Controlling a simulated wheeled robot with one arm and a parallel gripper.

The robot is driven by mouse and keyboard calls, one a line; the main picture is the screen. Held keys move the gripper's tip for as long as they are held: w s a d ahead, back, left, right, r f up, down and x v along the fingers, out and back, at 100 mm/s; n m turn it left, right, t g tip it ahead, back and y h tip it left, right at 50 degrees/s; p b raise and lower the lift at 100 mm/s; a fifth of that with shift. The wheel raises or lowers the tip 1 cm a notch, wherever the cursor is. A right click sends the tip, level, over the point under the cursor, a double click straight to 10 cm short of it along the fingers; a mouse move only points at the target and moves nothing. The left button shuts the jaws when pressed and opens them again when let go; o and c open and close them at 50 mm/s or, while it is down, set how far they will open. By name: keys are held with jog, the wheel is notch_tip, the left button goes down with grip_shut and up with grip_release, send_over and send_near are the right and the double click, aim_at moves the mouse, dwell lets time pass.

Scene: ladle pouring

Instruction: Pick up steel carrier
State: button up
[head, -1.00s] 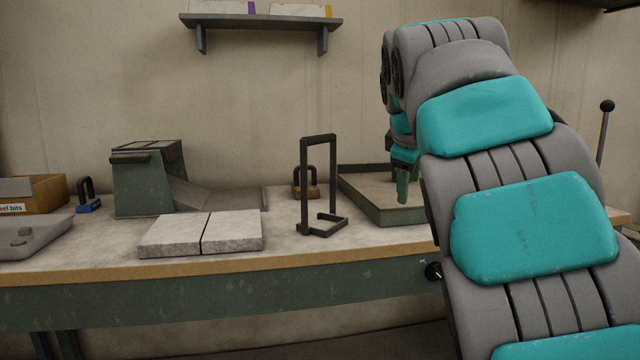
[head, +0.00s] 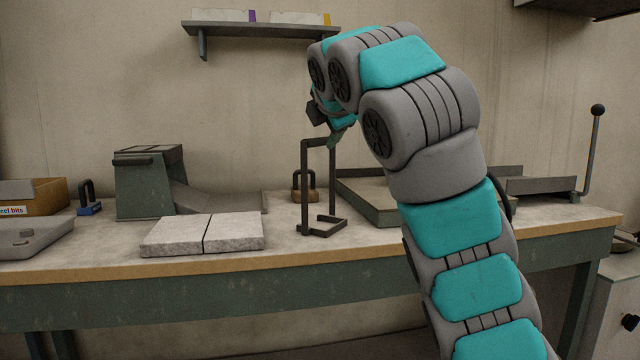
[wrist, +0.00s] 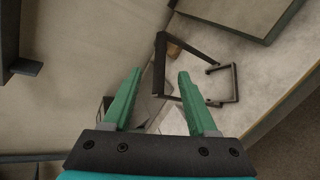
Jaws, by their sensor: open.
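The steel carrier (head: 305,190) is a dark, tall open frame with a small U-shaped foot, standing upright on the workbench. It also shows in the wrist view (wrist: 159,65), partly between and beyond the fingers. My gripper (head: 335,138) is at the top of the carrier in the head view, partly hidden by my own wrist. In the wrist view the green fingers of my gripper (wrist: 157,74) are apart with nothing clamped. The carrier's top bar appears near the fingertips; I cannot tell whether they touch.
Grey stone slabs (head: 225,230) lie left of the carrier. A brass padlock (head: 303,195) stands behind it. A green-edged tray (head: 372,205) is at its right. A green sloped machine (head: 145,185) is further left, and a wall shelf (head: 262,22) is above.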

aim_at(320, 140)
jog(key=shift+p+x, duration=0.45)
jog(key=shift+x, duration=3.45)
jog(key=shift+f, duration=0.1)
jog(key=shift+c, duration=0.2)
jog(key=shift+s, duration=0.1)
grip_shut()
